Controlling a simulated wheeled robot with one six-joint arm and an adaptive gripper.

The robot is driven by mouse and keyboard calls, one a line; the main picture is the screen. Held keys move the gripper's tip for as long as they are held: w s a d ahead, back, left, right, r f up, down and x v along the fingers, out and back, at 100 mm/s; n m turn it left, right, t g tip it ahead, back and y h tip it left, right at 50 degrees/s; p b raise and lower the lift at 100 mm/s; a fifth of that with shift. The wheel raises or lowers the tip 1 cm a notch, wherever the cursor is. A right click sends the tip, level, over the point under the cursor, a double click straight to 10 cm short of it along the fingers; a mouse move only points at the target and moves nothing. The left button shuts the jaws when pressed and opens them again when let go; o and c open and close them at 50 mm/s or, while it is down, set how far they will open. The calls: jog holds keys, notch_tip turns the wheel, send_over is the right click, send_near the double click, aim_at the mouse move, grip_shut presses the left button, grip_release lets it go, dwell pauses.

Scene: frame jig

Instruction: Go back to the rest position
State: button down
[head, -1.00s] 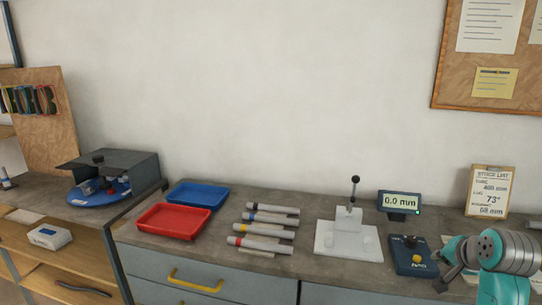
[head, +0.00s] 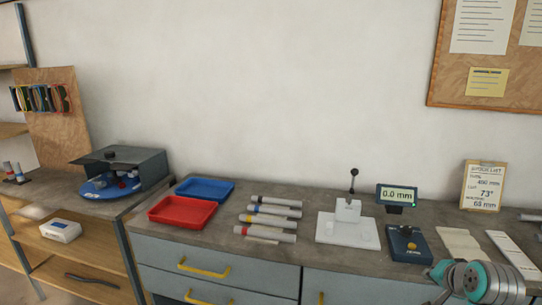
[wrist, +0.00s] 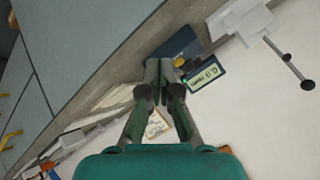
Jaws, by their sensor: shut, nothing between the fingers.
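My gripper (wrist: 166,72) shows in the wrist view with its two dark green fingers together and nothing between them. It is seen over the bench, which appears tilted there. Beyond the fingertips are a dark blue box with a yellow button (wrist: 181,58) and the small display (wrist: 205,74). In the head view, part of my teal and grey arm shows at the lower right corner, in front of the bench edge. The fingertips cannot be made out clearly there.
The bench holds a red tray (head: 182,212), a blue tray (head: 206,188), several grey tubes with coloured bands (head: 270,219), a white jig with a lever (head: 347,227), a display (head: 397,196) and pale flat pieces (head: 461,244). A blue turntable (head: 108,188) stands further left.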

jog(key=s+a+f+n+t, duration=0.1)
jog(key=s+a+f, duration=0.3)
jog(key=f, duration=0.3)
jog(key=s+a+f+n, duration=0.1)
jog(key=s+a+f, duration=0.2)
jog(key=a+f, duration=0.3)
jog(key=s+a+f+n+t, duration=0.1)
jog(key=s+a+f, duration=0.25)
jog(key=s, duration=0.25)
jog(key=s+a+f+n, duration=0.1)
jog(key=s+a+f, duration=0.2)
jog(key=s+f, duration=0.3)
jog(key=s+a+r+n+t, duration=0.1)
jog(key=s+a, duration=0.1)
jog(key=s, duration=0.6)
jog(key=s+a+r+n+t, duration=0.1)
jog(key=s+a+n, duration=0.15)
jog(key=s, duration=0.45)
jog(key=s+a+r+n, duration=0.1)
jog(key=s+r, duration=0.3)
jog(key=s, duration=0.3)
jog(key=s+a+r+n+t+y, duration=0.1)
jog(key=s+a+r+n, duration=0.1)
jog(key=s+r, duration=0.2)
jog(key=s, duration=0.3)
jog(key=shift+s+a+r+y, duration=0.15)
jog(key=shift+s+r+y, duration=0.15)
jog(key=shift+s, duration=0.1)
